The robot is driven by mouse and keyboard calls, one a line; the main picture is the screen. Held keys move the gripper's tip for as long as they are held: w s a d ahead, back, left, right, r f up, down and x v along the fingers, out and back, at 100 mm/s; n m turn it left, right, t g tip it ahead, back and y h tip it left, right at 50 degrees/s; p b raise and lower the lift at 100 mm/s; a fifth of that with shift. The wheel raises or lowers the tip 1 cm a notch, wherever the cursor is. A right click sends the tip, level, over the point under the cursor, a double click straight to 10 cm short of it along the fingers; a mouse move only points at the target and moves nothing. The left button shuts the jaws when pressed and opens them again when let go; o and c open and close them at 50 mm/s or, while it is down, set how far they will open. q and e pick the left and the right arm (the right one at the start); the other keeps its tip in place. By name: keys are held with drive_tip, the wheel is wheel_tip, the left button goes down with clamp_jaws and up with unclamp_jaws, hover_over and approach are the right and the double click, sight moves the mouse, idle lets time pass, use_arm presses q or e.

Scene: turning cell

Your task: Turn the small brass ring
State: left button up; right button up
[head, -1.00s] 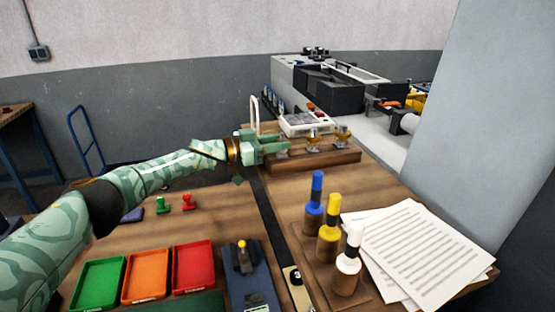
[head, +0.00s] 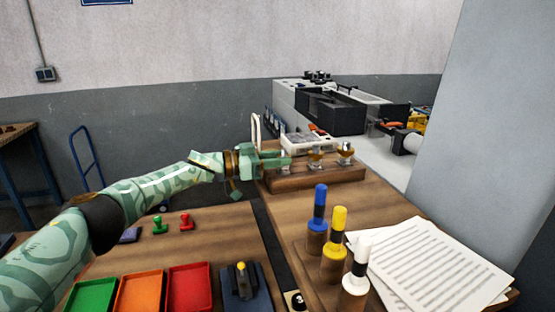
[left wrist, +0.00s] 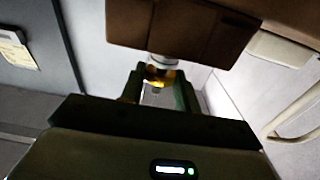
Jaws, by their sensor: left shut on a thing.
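My left gripper (head: 284,161) reaches in from the left to the left end of a wooden rack (head: 320,177) at the back of the bench. In the left wrist view its two fingers (left wrist: 160,92) are shut on a shiny brass ring (left wrist: 161,74) with a pale silver part, close against the wooden block (left wrist: 180,28). In the head view the fingers mostly hide this ring. Two more brass pieces, a middle one (head: 316,155) and a right one (head: 345,150), stand on the rack to the right of the gripper. My right gripper is out of view.
Green, orange and red trays (head: 189,290) lie at front left. A grey machine (head: 330,105) stands behind the rack.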

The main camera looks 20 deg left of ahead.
use_arm(q)
drive_tip(key=shift+r, duration=0.1)
idle(0.6)
drive_tip(key=o, duration=1)
drive_tip(key=v, duration=1.6)
drive_tip(key=shift+a+p, duration=0.15)
drive_tip(key=shift+p, duration=0.25)
